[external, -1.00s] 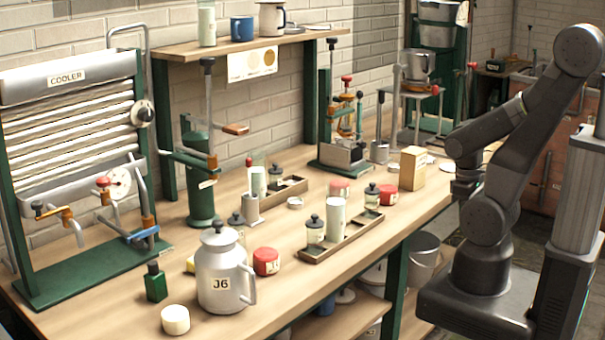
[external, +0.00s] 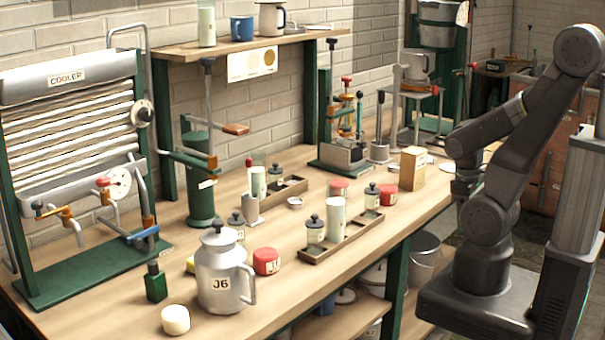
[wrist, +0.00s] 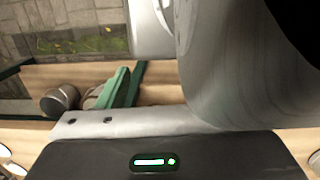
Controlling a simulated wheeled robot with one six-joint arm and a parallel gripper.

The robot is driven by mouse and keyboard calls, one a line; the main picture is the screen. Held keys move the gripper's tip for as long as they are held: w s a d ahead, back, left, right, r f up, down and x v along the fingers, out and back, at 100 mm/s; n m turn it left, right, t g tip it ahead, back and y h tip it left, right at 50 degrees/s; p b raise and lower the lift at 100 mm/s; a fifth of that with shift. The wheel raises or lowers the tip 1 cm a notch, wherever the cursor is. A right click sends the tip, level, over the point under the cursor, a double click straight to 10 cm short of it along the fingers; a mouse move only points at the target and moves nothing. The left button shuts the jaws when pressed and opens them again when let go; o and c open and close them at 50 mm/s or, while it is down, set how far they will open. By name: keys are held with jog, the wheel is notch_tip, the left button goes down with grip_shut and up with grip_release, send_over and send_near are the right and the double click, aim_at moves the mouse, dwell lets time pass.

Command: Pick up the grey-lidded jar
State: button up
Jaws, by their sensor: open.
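Several small glass jars with dark grey or near-black knobbed lids stand on the bench in the external view: one in the front tray (external: 315,231), one near the tray's far end (external: 372,197), one behind the J6 can (external: 237,225), and one in the rear tray (external: 275,180). I cannot tell which one is the grey-lidded jar. My gripper (external: 466,193) is at the right, beside the bench's right end and well apart from these jars. It is open and appears empty; its fingers are small and dark there. The wrist view shows no jar clearly.
A metal can marked J6 (external: 220,275), a red-lidded jar (external: 266,262) and a white-topped pot (external: 175,319) stand at the front. A cardboard box (external: 412,168) is nearest my arm. The cooler rack (external: 70,130) fills the left; a shelf (external: 250,43) overhangs the back.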

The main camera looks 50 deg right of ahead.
jog(key=shift+w, duration=0.1)
jog(key=w+a+f+m+t+y+b, duration=0.3)
jog(key=w+a+f+m+y+b, duration=0.4)
jog(key=m+y, duration=0.7)
jog(key=w+d+r+m+t+h+b, duration=0.2)
jog(key=w+d+m+t+h+b, duration=0.35)
jog(key=w+d+m+t, duration=1.05)
jog(key=m+g+h+p, duration=0.1)
jog(key=m+h+p, duration=0.1)
jog(key=p, duration=0.1)
send_over(364, 217)
jog(key=d, duration=0.1)
jog(key=shift+w+f+y, duration=0.2)
jog(key=shift+w+y, duration=0.05)
